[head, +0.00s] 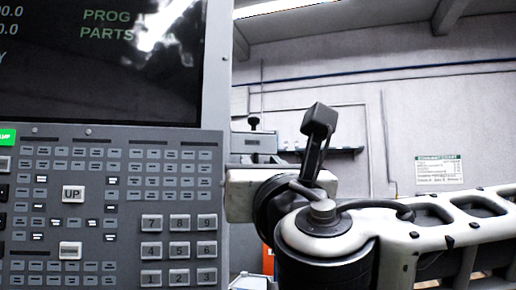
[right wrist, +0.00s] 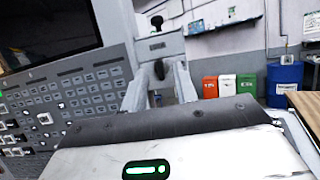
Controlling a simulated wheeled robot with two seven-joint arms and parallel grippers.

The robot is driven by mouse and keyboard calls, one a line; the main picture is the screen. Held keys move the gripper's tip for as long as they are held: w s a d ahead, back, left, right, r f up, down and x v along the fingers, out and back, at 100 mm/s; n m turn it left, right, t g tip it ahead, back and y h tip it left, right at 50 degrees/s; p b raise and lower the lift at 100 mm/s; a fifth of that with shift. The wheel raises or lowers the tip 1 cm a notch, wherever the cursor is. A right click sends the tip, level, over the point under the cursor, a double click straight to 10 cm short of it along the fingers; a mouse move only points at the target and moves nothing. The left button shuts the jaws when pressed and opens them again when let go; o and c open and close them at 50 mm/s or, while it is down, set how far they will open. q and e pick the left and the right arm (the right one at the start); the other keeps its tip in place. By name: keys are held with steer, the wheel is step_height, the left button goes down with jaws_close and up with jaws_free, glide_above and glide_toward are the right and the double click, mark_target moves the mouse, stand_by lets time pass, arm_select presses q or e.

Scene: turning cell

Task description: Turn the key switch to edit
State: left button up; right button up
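The control panel (head: 115,215) fills the left of the head view, with rows of small keys and a dark screen (head: 95,60) above. It also shows at the left of the right wrist view (right wrist: 70,105). I cannot make out the key switch or its edit mark in either view. My right gripper (right wrist: 160,85) shows its two grey fingers apart, with nothing held between them. In the head view my right arm reaches in from the right, and its wrist is just right of the panel's edge; the fingertips are not clear there. My left gripper is not in view.
A grey box with a black knob (head: 253,122) stands beyond my right wrist; the knob also shows in the right wrist view (right wrist: 157,22). Red, white and green bins (right wrist: 228,86) and a blue barrel (right wrist: 284,85) stand farther back by the wall.

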steer(key=shift+x, duration=1)
steer(key=shift+w+p, duration=0.25)
steer(key=shift+p, duration=0.05)
jaws_close()
